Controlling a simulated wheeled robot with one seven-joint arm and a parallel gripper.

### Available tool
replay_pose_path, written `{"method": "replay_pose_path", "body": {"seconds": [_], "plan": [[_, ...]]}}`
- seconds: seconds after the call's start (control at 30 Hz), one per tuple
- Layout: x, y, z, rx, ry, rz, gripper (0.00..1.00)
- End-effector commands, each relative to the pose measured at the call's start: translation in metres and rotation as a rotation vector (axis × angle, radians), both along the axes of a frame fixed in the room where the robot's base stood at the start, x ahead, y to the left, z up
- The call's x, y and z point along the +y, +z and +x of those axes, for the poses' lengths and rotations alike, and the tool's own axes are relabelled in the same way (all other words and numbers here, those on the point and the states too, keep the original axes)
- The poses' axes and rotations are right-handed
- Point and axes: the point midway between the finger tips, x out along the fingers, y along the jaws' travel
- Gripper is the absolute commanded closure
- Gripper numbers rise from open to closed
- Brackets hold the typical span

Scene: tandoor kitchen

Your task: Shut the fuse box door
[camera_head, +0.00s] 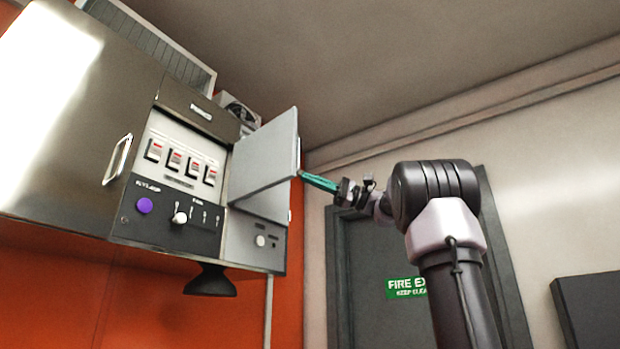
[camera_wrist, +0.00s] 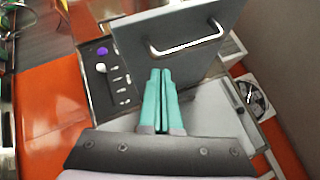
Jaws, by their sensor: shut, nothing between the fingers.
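The fuse box door (camera_head: 265,158) is a flat grey panel standing open, swung out from the front of the steel cabinet. Its handle is hidden in the head view. In the wrist view the door (camera_wrist: 150,62) fills the top middle, its bar handle (camera_wrist: 188,40) facing my gripper. Beside the door, the open front shows the fuse switches (camera_head: 180,163). My gripper (camera_head: 301,175) has teal fingers, shut and empty, with tips at the door's outer right side. In the wrist view the fingertips (camera_wrist: 162,72) overlap the door below its handle; I cannot tell whether they touch.
A large steel door with a handle (camera_head: 117,160) lies left of the switches. A control panel (camera_head: 160,208) with a purple button (camera_head: 144,206) and toggles sits below them. A round fan (camera_head: 240,110) is at the upper right. A dark grey door (camera_head: 375,260) stands behind my arm.

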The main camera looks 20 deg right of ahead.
Motion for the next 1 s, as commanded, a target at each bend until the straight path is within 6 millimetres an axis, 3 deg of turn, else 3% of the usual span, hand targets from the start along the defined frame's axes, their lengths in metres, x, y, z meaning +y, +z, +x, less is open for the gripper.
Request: {"method": "replay_pose_path", "body": {"seconds": [0.67,1.0], "plan": [[0.01,0.004,-0.01,0.0,-0.017,0.0,1.0],[0.041,0.004,-0.041,-0.002,-0.187,-0.001,1.0]]}}
